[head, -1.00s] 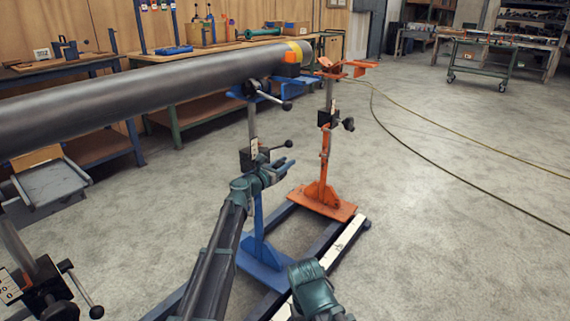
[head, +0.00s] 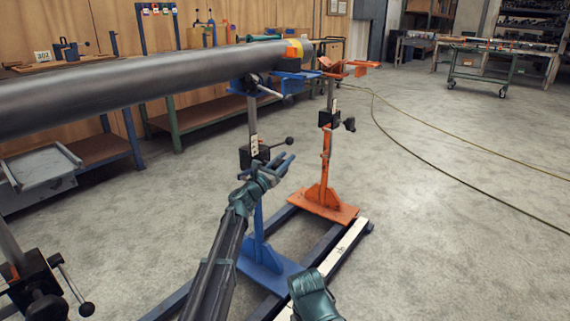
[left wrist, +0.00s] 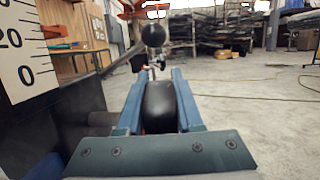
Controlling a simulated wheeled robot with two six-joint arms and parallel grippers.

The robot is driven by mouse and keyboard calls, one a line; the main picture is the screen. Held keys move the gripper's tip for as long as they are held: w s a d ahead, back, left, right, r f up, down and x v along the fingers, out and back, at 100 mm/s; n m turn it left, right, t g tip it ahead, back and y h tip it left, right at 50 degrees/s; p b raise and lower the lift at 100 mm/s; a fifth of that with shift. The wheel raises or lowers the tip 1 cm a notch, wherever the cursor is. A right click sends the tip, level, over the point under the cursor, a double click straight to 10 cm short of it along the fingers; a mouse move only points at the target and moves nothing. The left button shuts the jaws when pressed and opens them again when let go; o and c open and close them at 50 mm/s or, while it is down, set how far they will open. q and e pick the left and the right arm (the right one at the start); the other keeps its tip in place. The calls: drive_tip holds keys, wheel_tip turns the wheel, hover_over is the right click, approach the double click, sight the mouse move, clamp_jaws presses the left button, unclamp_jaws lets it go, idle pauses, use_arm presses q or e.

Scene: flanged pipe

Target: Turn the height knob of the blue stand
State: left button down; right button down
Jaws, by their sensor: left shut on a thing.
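The blue stand (head: 259,235) rises from the floor rail, with a black clamp block and a white scale on its post. My left gripper (head: 282,163) is at the height of that block, on its right side. In the left wrist view its two blue fingers lie on both sides of a black knob (left wrist: 160,105) and are shut on it. The knob is hidden in the head view. A lever with a black ball (head: 290,141) sticks out just above the gripper; a ball also shows beyond the fingertips in the left wrist view (left wrist: 153,35).
A long grey pipe (head: 130,85) rests on the blue stand's cradle. An orange stand (head: 325,180) stands behind to the right. Another stand's lever (head: 74,284) is at lower left. The floor to the right is open, with hoses (head: 425,148) across it.

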use_arm(q)
drive_tip(key=c, duration=0.6)
unclamp_jaws()
drive_tip(key=shift+o, duration=0.2)
